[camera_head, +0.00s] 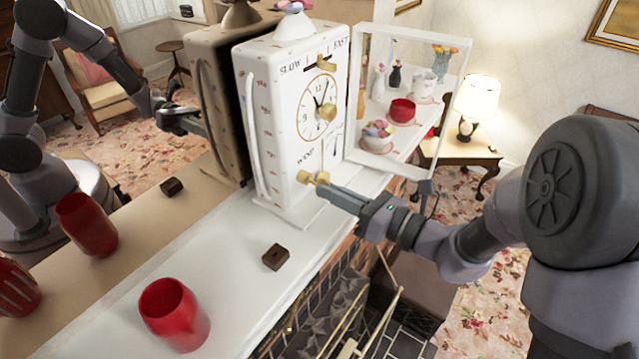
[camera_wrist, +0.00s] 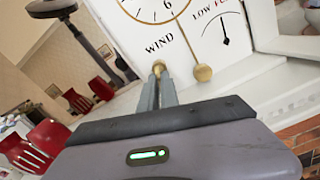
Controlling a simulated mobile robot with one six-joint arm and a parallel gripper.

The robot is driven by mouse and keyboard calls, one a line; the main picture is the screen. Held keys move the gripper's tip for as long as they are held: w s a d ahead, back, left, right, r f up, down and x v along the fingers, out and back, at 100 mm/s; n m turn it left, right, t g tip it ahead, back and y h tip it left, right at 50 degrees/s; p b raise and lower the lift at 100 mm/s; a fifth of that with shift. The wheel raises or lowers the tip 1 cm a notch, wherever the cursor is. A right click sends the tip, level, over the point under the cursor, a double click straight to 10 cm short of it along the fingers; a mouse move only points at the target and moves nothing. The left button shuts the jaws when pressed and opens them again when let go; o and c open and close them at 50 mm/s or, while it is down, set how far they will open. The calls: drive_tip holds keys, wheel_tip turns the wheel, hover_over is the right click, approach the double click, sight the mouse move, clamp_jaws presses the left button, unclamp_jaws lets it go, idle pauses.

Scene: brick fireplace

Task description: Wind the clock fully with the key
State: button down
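The white clock (camera_head: 288,130) stands upright on the mantel, its dial and the word WIND facing right. A brass key (camera_head: 313,178) sits at the lower front below WIND; its brass tip also shows in the wrist view (camera_wrist: 159,67). My gripper (camera_head: 328,188) reaches it from the right. In the wrist view, its two fingers (camera_wrist: 160,88) are close together with the brass between their tips, and they hide most of the key. A LOW–FULL gauge (camera_wrist: 224,32) shows right of WIND, its needle roughly midway. A brass pendulum (camera_wrist: 203,73) hangs beside it.
The clock's framed glass door (camera_head: 440,105) stands open to the right. A dark brown block (camera_head: 275,257) and a red vase (camera_head: 175,316) stand on the white mantel (camera_head: 225,270). A mirror behind reflects clock and arm. A fireplace (camera_head: 335,310) lies below the edge.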

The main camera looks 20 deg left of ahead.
drive_tip(key=shift+r+m+p, duration=0.15)
drive_tip(key=shift+m+p, duration=0.15)
drive_tip(key=shift+p, duration=0.25)
drive_tip(key=shift+m+p, duration=0.8)
drive_tip(key=shift+p, duration=0.25)
drive_tip(key=shift+r+m+p, duration=0.1)
drive_tip(key=shift+m+p, duration=0.8)
drive_tip(key=shift+p, duration=0.05)
drive_tip(key=shift+m, duration=0.3)
drive_tip(key=shift+f, duration=0.2)
